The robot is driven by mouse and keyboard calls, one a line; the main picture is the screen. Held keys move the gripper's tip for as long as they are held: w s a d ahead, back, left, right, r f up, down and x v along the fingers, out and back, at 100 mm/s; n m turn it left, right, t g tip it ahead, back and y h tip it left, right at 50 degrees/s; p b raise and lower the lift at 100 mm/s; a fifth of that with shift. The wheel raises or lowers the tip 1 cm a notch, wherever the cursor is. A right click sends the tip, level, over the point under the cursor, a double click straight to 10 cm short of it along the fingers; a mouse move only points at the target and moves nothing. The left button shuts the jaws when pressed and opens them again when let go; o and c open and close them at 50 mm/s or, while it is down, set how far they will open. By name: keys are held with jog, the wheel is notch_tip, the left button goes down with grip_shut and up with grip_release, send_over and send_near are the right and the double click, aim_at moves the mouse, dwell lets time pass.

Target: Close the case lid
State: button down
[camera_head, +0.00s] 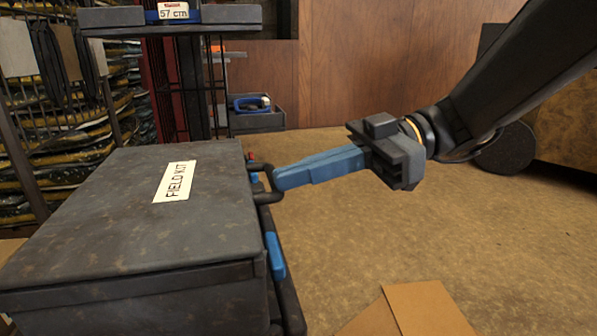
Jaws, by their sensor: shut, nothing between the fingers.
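The dark grey case (150,309) stands at the lower left. Its lid (110,219), with a white "FIELD KIT" label (175,181), lies flat over the body and looks down. A dark handle and a blue latch (274,255) show on its right side. My gripper (277,180) has blue fingers that are shut with nothing between them. The fingertips point left, just beside the case's right edge near the handle. I cannot tell whether they touch it. The inside of the case is hidden.
A shelf marked "57 cm" (172,11) stands behind the case. A grey bin (258,120) sits farther back. A rack with stacked sacks (70,125) is at the left. Cardboard (425,308) lies at the bottom. The brown floor (480,220) at the right is mostly clear.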

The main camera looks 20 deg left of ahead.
jog(key=f, duration=0.2)
jog(key=shift+d+f+h, duration=0.25)
jog(key=shift+f+h, duration=0.05)
notch_tip(320, 180, up, 6)
jog(key=p, duration=0.2)
jog(key=w+d+f+p, duration=0.2)
jog(key=w+d+f, duration=0.1)
jog(key=w+d, duration=0.3)
jog(key=s+d+f+m+t+h, duration=0.3)
jog(key=s+f+m+t+h, duration=0.3)
jog(key=m, duration=0.4)
jog(key=s+d+f+m+t+h, duration=0.3)
jog(key=s+f+m+h, duration=0.1)
jog(key=s+f+m, duration=0.45)
jog(key=d+r+m+h+p, duration=0.1)
jog(key=d+r+m+p, duration=0.2)
jog(key=d+r+p, duration=0.7)
jog(key=d+r+m+h+p, duration=0.1)
jog(key=d+r+m+p, duration=0.3)
jog(key=d+r+p, duration=0.7)
notch_tip(320, 180, up, 6)
jog(key=p, duration=1.5)
jog(key=shift+w, duration=0.4)
